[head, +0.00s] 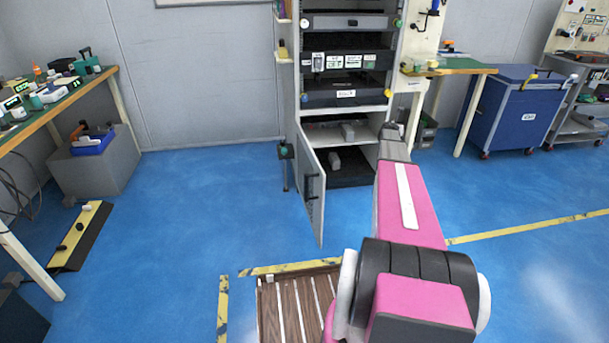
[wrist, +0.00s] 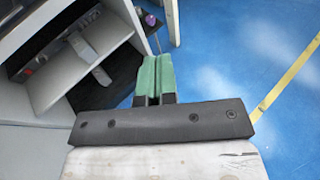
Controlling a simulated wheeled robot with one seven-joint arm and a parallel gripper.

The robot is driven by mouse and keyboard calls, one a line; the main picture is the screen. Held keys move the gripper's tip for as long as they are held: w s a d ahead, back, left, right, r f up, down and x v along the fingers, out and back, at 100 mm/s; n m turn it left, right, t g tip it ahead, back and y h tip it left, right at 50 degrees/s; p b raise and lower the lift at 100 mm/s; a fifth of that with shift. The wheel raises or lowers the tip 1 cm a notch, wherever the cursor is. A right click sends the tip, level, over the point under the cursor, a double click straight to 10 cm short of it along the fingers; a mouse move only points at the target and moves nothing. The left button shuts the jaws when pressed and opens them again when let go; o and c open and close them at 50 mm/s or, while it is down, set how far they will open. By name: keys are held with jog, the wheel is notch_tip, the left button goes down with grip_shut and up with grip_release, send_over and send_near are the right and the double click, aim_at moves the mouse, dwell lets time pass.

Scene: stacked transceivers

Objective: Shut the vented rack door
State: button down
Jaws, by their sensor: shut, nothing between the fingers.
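The rack door (head: 316,212) is a low grey panel on the left side of the rack's bottom bay. It stands open, swung out toward me, with a dark handle on its face. The rack (head: 296,108) stands against the back wall, and its lower compartment is exposed. My arm reaches toward the rack's right side in the head view and hides my gripper there. In the wrist view my gripper (wrist: 155,80) has its green fingers together and empty, in front of the open bay with its pale shelf (wrist: 50,85). I cannot make out the door in that view.
A post with a green knob (head: 285,151) stands left of the rack. A slatted wooden pallet (head: 290,308) lies in front, edged by yellow floor tape (head: 290,267). A blue cabinet (head: 517,110) stands right. Blue floor left of the door is clear.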

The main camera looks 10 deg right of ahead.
jog(key=shift+s+a, duration=1)
jog(key=shift+s, duration=0.2)
jog(key=v, duration=1)
jog(key=shift+s+a+r, duration=0.15)
jog(key=shift+s+a, duration=0.05)
jog(key=shift+s, duration=0.1)
